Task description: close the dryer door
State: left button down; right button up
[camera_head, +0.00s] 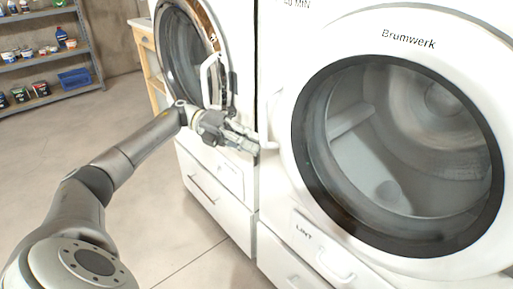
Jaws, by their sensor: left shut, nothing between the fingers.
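The dryer door (301,113) is a large round white door with a dark ring and a clear window, marked Brumwerk, on the right. It seems to stand out from the dryer front (275,60); I cannot tell how far ajar it is. A white handle (269,138) is at its left edge. My left gripper (257,147) is shut and empty at that handle, its fingertips close to it; I cannot tell whether they touch. My right gripper is out of view.
A second white machine (212,168) with a round door (183,55) and a white handle stands left of the dryer, behind my left gripper. A lint panel (304,232) and drawers are low down. Shelves (45,62) stand far left. The floor (130,215) between is clear.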

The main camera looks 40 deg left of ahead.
pick_arm(q)
jog(key=shift+w, duration=0.1)
dwell(0.4)
notch_tip(320, 180, up, 10)
jog(key=shift+a, duration=0.15)
dwell(0.3)
jog(key=shift+r, duration=0.15)
